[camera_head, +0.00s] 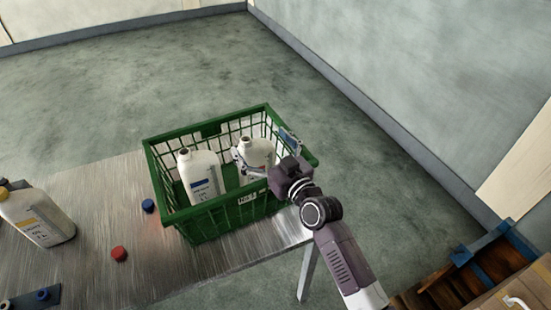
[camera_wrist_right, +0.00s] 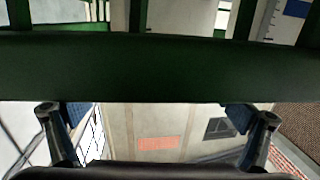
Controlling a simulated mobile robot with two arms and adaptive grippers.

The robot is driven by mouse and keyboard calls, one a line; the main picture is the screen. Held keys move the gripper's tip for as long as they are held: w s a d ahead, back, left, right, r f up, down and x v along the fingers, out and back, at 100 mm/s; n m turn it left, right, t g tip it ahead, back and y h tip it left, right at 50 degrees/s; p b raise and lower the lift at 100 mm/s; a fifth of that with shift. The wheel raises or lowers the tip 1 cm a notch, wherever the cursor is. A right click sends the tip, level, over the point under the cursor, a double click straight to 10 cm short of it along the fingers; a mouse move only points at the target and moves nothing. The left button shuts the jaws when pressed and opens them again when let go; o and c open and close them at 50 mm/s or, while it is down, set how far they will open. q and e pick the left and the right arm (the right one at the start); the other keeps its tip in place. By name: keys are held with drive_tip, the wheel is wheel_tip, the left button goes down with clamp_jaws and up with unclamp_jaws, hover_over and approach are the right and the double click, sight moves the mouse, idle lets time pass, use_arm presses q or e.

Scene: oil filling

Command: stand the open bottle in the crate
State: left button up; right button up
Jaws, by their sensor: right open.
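The green crate (camera_head: 212,226) stands at the table's right end. Inside it, a white bottle with a blue label (camera_head: 203,182) stands upright on the left, its neck open. A second white open bottle (camera_head: 259,152) stands upright on the right, partly hidden by my right gripper (camera_head: 241,164). The right gripper is open beside this bottle; whether it touches it is unclear. In the right wrist view, the fingers (camera_wrist_right: 157,116) are wide apart, with a pale surface and orange patch beyond them. A green crate bar (camera_wrist_right: 160,68) crosses that view. My left gripper is not visible.
A blue cap (camera_head: 149,206) and a red cap (camera_head: 120,254) lie on the metal table (camera_head: 185,275). A dark block with blue caps (camera_head: 32,299) sits at the lower left. Boxes (camera_head: 500,290) stand at the lower right.

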drive_tip(key=b+v, duration=0.1)
drive_tip(key=v, duration=0.8)
drive_tip(key=shift+s+d, duration=0.1)
drive_tip(key=shift+s, duration=0.05)
